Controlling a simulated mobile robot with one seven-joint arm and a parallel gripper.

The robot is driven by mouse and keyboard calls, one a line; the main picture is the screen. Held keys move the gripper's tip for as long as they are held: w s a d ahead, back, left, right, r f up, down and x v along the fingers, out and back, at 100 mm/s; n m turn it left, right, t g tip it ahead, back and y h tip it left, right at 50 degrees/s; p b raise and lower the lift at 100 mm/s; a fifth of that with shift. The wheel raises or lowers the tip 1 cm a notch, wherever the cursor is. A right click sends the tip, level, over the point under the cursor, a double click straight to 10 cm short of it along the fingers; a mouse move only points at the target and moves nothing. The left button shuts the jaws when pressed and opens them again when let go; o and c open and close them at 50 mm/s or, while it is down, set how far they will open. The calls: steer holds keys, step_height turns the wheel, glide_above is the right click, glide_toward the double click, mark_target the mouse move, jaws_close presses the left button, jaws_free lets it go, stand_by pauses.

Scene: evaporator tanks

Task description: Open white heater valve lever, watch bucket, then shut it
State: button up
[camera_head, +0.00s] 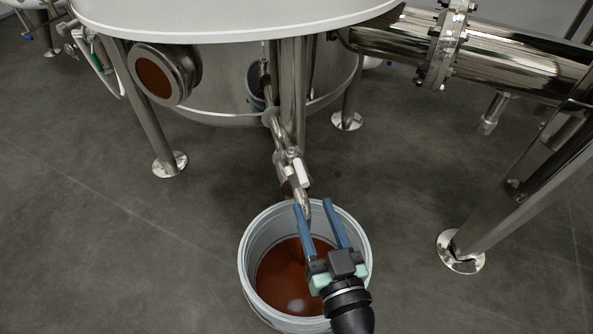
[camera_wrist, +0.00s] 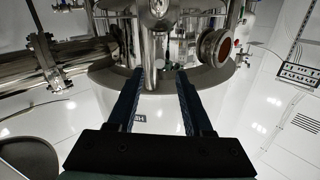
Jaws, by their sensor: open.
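The white valve lever (camera_head: 302,172) sits on a steel drain pipe (camera_head: 276,130) below the tank, pointing downward. The pipe's bent outlet ends over the bucket. The light grey bucket (camera_head: 248,250) stands on the floor and holds red-brown liquid (camera_head: 285,275). No stream is clear to see; my fingers partly cover the outlet. My gripper (camera_head: 315,203) is open above the bucket, its blue fingertips just below the lever, with nothing seen between them. In the wrist view my two fingers (camera_wrist: 160,72) are apart, with a vertical steel pipe (camera_wrist: 150,60) showing beyond them. I cannot make out the lever there.
The steel tank (camera_head: 220,85) with a round port (camera_head: 155,78) stands on legs behind the bucket. A flanged horizontal pipe (camera_head: 500,50) runs at upper right. A thick steel leg (camera_head: 510,195) stands at right. Grey floor (camera_head: 110,250) is clear at left.

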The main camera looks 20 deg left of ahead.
mark_target(298, 163)
steer(key=b+x, duration=0.2)
steer(key=x, duration=1)
steer(key=shift+w+a, duration=0.25)
steer(key=shift+w, duration=0.05)
steer(key=shift+c, duration=0.2)
jaws_close()
stand_by(0.7)
